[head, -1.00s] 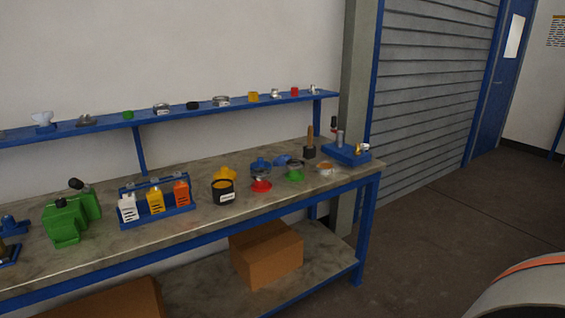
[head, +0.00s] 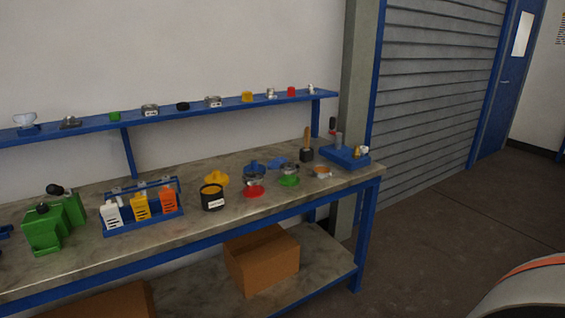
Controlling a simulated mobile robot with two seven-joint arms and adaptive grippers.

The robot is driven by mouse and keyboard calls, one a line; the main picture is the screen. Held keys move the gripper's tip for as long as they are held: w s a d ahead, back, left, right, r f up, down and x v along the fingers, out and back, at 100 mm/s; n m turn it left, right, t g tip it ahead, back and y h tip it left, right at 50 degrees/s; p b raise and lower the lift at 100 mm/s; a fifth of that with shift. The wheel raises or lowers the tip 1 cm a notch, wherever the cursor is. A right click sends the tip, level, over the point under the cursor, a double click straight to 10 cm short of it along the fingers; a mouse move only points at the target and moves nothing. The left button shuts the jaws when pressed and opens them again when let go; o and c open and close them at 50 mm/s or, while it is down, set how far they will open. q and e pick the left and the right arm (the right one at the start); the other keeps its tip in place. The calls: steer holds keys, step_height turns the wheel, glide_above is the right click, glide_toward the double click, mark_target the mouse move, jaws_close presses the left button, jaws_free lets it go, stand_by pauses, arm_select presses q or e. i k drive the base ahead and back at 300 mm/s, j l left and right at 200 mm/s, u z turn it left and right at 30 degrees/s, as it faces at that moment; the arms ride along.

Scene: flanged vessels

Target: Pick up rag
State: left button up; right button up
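A small flat blue patch (head: 278,162) lies on the workbench top (head: 240,228) towards its right end, behind the red and green-based fittings. It looks like a rag, but it is too small to be sure. Neither my left nor my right gripper shows in the head view.
The bench also holds a green machine (head: 50,226), a blue rack of bottles (head: 142,208), a black pot (head: 212,199) and a blue fixture (head: 345,157). A blue shelf (head: 75,131) runs above. A rounded grey shape (head: 525,300) stands lower right. The floor beside the bench is clear.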

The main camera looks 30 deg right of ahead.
mark_target(274, 164)
steer(key=i+l, duration=0.1)
steer(key=l, duration=0.3)
steer(key=i+l, duration=0.1)
steer(key=l, duration=0.25)
steer(key=i+l, duration=0.1)
steer(key=l, duration=0.3)
steer(key=i+l, duration=0.1)
steer(key=l, duration=0.3)
steer(key=i+l, duration=0.1)
steer(key=l, duration=0.25)
